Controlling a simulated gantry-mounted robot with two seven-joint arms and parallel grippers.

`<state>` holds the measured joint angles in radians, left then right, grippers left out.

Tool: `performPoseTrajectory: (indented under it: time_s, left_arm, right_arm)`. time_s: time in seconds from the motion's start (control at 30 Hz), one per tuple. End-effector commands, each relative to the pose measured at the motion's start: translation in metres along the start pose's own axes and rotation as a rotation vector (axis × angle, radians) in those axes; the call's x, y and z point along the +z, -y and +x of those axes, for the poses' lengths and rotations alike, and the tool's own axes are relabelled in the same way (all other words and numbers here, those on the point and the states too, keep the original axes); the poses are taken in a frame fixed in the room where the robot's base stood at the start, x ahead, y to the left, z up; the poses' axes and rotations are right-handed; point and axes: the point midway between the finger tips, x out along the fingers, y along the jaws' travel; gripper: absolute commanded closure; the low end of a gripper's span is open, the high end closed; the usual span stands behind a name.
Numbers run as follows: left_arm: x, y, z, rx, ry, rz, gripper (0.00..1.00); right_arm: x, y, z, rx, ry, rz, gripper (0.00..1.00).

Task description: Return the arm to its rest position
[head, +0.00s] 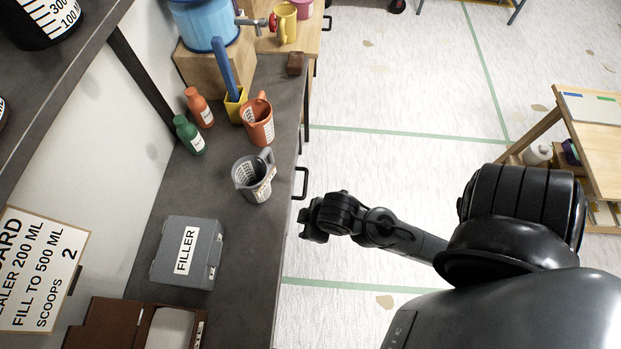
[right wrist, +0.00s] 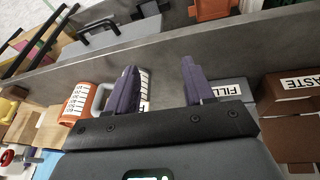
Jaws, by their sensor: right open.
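My right arm comes in from the right in the head view, and its wrist end (head: 325,217) hangs over the floor just right of the counter edge. In the right wrist view my right gripper (right wrist: 158,82) has its two dark fingers spread with nothing gripped between them. A grey measuring cup (head: 252,180) stands upright on the counter, left of my arm's end and apart from it. An orange measuring cup (head: 258,122) stands behind it and also shows in the right wrist view (right wrist: 82,100). My left gripper is not in view.
The dark counter (head: 232,245) holds a grey FILLER box (head: 187,252), green (head: 188,134) and orange (head: 199,107) bottles, a yellow holder (head: 236,104) and a blue dispenser (head: 205,22). Handles (head: 301,184) stick out from its front. Open floor (head: 390,160) lies to the right, before a wooden table (head: 590,150).

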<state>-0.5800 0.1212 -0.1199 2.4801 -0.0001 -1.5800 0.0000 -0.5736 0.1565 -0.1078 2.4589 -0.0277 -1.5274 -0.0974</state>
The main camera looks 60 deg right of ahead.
Motion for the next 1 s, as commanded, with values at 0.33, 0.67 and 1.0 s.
performPoseTrajectory:
  time_s: [0.33,0.67,1.0]
  left_arm:
    - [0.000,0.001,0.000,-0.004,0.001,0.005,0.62]
    - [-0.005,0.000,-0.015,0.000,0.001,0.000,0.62]
    - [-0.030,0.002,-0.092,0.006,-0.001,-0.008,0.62]
  right_arm:
    - [0.005,0.011,-0.008,-0.035,0.033,0.152,0.48]
    - [-0.001,0.009,-0.023,-0.034,0.033,0.148,0.48]
    - [-0.026,0.000,-0.099,-0.034,0.033,0.146,0.48]
